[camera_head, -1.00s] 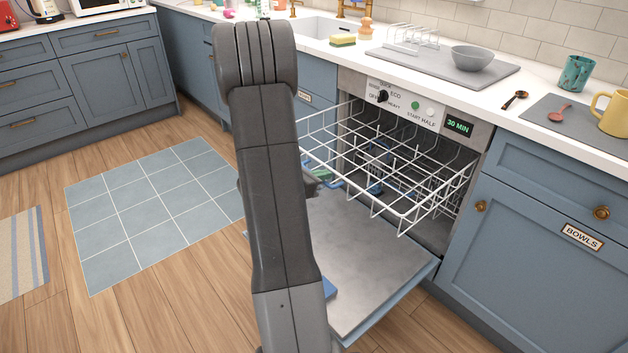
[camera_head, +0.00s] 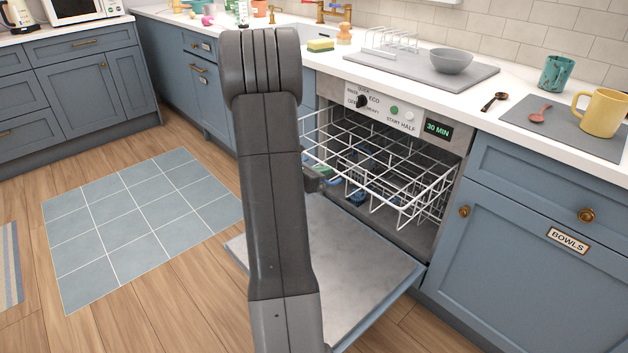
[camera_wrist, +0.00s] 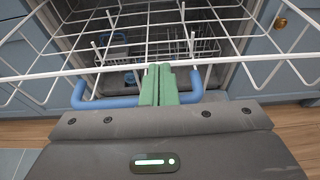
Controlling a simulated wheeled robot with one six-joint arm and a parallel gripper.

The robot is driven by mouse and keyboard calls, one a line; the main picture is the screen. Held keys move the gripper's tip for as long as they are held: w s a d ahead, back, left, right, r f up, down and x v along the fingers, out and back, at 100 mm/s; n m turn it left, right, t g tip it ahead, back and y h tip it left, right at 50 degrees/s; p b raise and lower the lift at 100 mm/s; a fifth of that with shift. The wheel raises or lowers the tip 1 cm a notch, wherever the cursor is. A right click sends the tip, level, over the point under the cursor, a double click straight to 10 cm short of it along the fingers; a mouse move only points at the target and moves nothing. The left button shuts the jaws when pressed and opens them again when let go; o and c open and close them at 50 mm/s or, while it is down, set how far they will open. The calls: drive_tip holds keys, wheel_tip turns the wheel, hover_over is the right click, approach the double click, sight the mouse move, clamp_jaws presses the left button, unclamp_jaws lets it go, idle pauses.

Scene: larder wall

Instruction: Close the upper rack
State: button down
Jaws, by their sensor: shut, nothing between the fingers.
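The upper rack (camera_head: 402,190) is a white wire basket. It sticks out of the dishwasher above the lowered door (camera_head: 365,275). In the wrist view its front rail (camera_wrist: 240,61) crosses behind my green fingertips. A blue bar handle (camera_wrist: 105,102) hangs at the rail, on both sides of my fingers. My gripper (camera_wrist: 158,70) is shut and empty, at the middle of the rack's front; I cannot tell whether it touches the rail or handle. In the head view my gripper (camera_head: 324,174) shows partly beside my arm, which hides the rack's front left part.
A lower rack (camera_wrist: 185,48) with dish prongs sits inside the dishwasher. The counter above holds a grey bowl (camera_head: 451,61), a teal cup (camera_head: 556,73) and a yellow mug (camera_head: 601,111). The bowls cabinet (camera_head: 535,240) stands at the right.

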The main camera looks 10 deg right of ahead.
drive_tip(key=b, duration=0.2)
hover_over(385, 155)
drive_tip(key=shift+d, duration=0.1)
